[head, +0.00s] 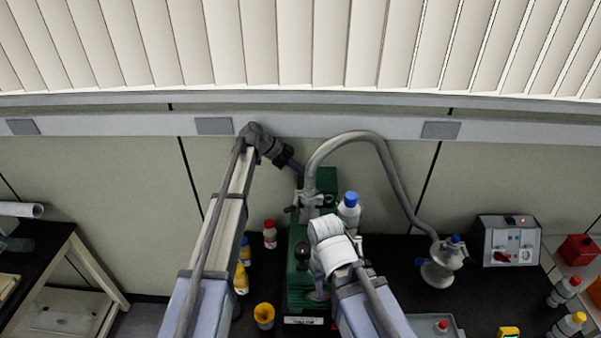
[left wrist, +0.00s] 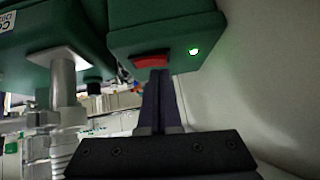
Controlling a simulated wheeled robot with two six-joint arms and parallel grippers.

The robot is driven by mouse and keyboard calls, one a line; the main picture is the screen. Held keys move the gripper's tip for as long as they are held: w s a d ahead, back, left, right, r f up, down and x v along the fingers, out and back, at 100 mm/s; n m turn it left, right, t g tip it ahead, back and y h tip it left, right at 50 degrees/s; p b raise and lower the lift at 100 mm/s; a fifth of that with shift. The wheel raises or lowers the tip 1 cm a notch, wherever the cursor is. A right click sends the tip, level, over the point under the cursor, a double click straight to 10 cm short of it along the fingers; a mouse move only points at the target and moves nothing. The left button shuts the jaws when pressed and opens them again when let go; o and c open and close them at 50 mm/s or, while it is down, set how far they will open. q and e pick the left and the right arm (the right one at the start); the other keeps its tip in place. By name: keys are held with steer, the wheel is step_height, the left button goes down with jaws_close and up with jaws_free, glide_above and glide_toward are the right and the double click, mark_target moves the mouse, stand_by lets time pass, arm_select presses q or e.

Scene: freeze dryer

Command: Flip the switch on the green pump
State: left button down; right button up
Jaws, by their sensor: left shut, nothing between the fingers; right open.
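The green pump (head: 302,255) stands on the dark bench against the wall, partly hidden by my right arm. In the left wrist view its green housing (left wrist: 185,30) carries a red switch (left wrist: 150,62) on a face beside a lit green light (left wrist: 194,51). My left gripper (head: 294,165) reaches to the back end of the pump. Its dark fingers (left wrist: 160,76) are shut and empty, with the tips at the lower edge of the switch; I cannot tell if they press it. My right gripper (head: 317,288) is open over the front of the pump, its fingers hard to make out.
A blue-capped bottle (head: 349,212) stands close beside the pump. Yellow bottles (head: 241,280) and a red-capped bottle (head: 270,235) stand left of it. A grey control box (head: 506,240) sits farther right.

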arm_select(q)
steer(key=shift+f, duration=0.25)
steer(key=shift+w+f+b, duration=0.15)
steer(key=shift+f+b, duration=0.25)
steer(key=shift+b, duration=0.05)
steer(key=shift+r, duration=0.15)
steer(key=shift+s, duration=0.9)
steer(key=shift+r, duration=0.1)
steer(key=shift+w+p, duration=0.1)
steer(key=shift+p, duration=0.25)
